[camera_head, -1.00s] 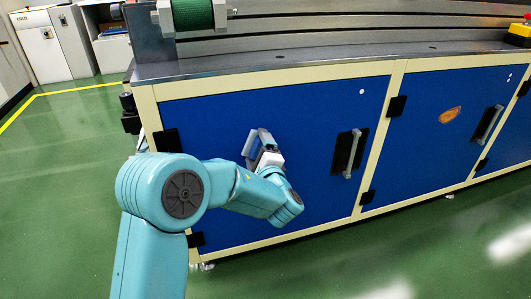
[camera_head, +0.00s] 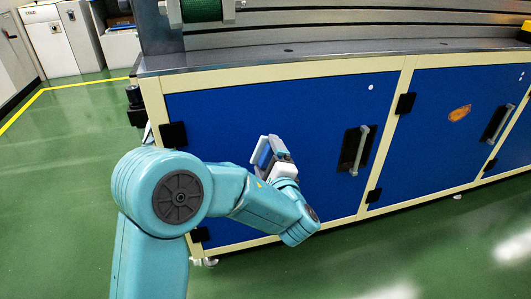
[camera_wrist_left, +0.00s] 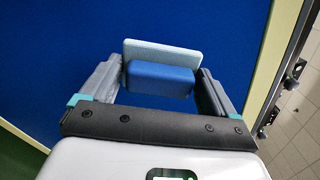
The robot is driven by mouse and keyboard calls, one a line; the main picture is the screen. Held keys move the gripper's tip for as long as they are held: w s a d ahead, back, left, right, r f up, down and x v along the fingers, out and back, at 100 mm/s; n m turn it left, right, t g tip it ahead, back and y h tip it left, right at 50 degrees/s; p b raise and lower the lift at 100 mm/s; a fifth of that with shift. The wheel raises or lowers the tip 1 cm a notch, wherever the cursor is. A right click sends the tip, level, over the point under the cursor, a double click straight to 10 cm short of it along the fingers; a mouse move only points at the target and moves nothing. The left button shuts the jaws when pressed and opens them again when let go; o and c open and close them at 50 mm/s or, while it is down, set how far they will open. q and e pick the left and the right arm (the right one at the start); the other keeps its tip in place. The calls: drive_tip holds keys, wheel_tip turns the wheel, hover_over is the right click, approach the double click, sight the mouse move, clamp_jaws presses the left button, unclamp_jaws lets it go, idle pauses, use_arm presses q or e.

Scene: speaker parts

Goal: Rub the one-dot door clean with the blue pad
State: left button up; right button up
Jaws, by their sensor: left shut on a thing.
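The one-dot door (camera_head: 225,120) is the left blue cabinet door, with one white dot (camera_head: 371,87) at its upper right. I see no stain on its visible part; my arm hides some of its lower left. My left gripper (camera_head: 272,155) is in front of this door, left of its handle. It is shut on the blue pad (camera_head: 259,151). In the left wrist view, the pad (camera_wrist_left: 160,77) sits between the fingers, a blue block with a paler face toward the door. I cannot tell whether it touches the door. My right gripper is not in view.
The door's handle (camera_head: 360,150) sticks out on a black plate. The neighbouring blue door (camera_head: 440,150) bears an orange-brown stain (camera_head: 459,113) and its own handle (camera_head: 497,124). A steel worktop (camera_head: 300,55) lies above. Green floor (camera_head: 60,200) is open at left.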

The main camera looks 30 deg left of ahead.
use_arm(q)
drive_tip(key=shift+d, duration=0.1)
drive_tip(key=shift+v, duration=1.4)
